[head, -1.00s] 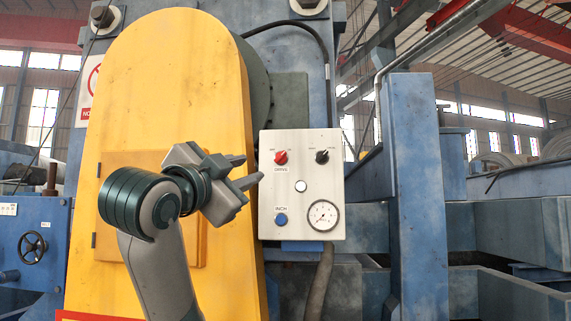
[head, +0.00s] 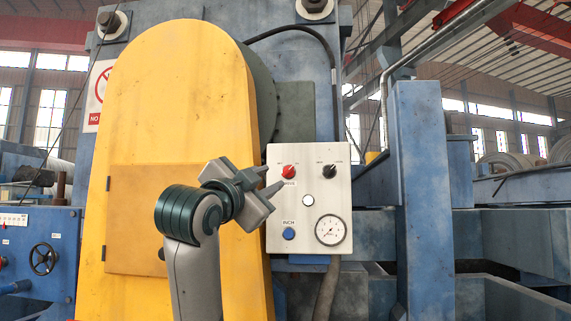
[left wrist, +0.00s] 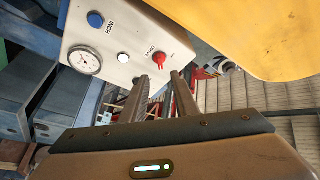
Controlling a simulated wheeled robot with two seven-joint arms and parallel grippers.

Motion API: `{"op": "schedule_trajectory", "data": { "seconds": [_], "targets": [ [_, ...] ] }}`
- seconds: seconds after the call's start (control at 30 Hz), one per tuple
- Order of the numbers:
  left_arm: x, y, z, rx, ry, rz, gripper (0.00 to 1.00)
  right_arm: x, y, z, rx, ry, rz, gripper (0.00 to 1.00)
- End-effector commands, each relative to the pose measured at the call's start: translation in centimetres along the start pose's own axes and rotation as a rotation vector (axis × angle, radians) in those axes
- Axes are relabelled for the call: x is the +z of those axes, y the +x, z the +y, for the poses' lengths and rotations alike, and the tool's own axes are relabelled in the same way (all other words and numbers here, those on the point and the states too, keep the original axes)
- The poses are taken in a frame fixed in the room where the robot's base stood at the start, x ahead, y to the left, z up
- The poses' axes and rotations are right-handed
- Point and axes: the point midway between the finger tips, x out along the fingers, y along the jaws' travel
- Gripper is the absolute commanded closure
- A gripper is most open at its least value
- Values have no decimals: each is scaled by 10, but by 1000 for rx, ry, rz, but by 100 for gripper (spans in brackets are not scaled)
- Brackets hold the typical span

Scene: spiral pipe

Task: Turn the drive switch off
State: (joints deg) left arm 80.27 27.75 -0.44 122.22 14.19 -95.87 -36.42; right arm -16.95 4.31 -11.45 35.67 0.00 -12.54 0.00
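The drive switch (head: 288,171) is a red rotary knob at the upper left of a pale control panel (head: 275,240). It also shows in the left wrist view (left wrist: 158,59), just beyond my fingertips. My left gripper (head: 270,181) is at the panel's left edge, close to the knob. Its two fingers are apart with nothing between them. In the left wrist view the gripper (left wrist: 158,83) points at the knob; I cannot tell whether a finger touches it. My right gripper is not in view.
The panel also carries a black knob (head: 329,171), a white button (head: 308,200), a blue INCH button (head: 289,234) and a round gauge (head: 330,230). A large yellow guard (head: 170,90) stands left of the panel. A blue post (head: 424,190) stands to the right.

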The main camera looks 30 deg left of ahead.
Motion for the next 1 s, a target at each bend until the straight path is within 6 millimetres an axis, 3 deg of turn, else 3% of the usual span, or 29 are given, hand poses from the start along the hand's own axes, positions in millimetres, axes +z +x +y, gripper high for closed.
{"op": "schedule_trajectory", "data": {
  "seconds": [0.1,0.5,0.7,1.0],
  "targets": [
    [-2,24,-2,4,-2,-3,73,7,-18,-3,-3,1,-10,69],
    [-2,88,-2,1,-2,-1,73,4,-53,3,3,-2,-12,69],
    [0,101,-1,1,0,-1,73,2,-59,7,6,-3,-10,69],
    [0,103,0,0,0,0,73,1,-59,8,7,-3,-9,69]
  ]
}}
